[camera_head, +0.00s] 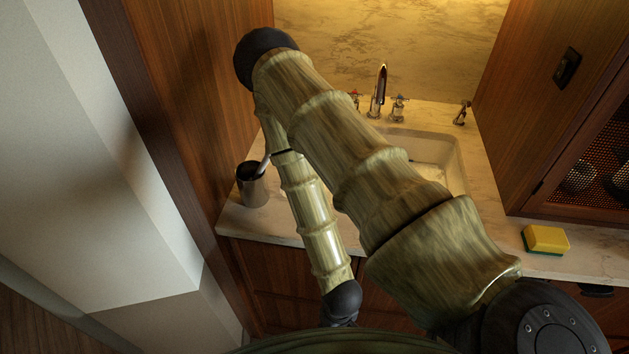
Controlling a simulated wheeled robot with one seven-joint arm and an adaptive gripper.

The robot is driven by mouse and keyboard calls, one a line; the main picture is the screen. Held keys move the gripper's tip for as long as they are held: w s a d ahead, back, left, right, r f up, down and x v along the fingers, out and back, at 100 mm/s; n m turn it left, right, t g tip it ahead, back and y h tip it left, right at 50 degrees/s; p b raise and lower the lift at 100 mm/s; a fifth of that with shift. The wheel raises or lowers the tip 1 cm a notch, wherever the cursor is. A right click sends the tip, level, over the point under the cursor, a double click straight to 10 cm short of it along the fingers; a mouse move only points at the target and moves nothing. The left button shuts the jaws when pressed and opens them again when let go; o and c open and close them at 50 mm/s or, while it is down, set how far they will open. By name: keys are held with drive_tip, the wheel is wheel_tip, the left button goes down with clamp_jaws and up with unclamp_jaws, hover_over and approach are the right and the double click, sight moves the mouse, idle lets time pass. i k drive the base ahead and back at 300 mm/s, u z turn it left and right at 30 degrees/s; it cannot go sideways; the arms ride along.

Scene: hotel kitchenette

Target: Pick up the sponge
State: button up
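A yellow sponge with a green scouring underside (545,239) lies flat on the marble counter at the right, near its front edge. Nothing touches it. My arm folds up across the middle of the view and back down. Its dark wrist end shows at the bottom centre, well left of the sponge. My gripper's fingers do not show; the lower end is cut off by my own body.
A sink (450,155) with a chrome faucet (379,92) is behind my arm, partly hidden. A dark metal cup (252,186) stands on the left of the counter. A wooden cabinet (545,110) rises behind the sponge. The counter around the sponge is clear.

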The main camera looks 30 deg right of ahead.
sight(537, 238)
drive_tip(key=u, duration=0.05)
drive_tip(key=k, duration=1.15)
drive_tip(key=z, duration=0.95)
drive_tip(key=i, duration=0.95)
drive_tip(key=k, duration=0.95)
drive_tip(key=u, duration=0.95)
drive_tip(key=i, duration=0.7)
drive_tip(key=z, duration=0.9)
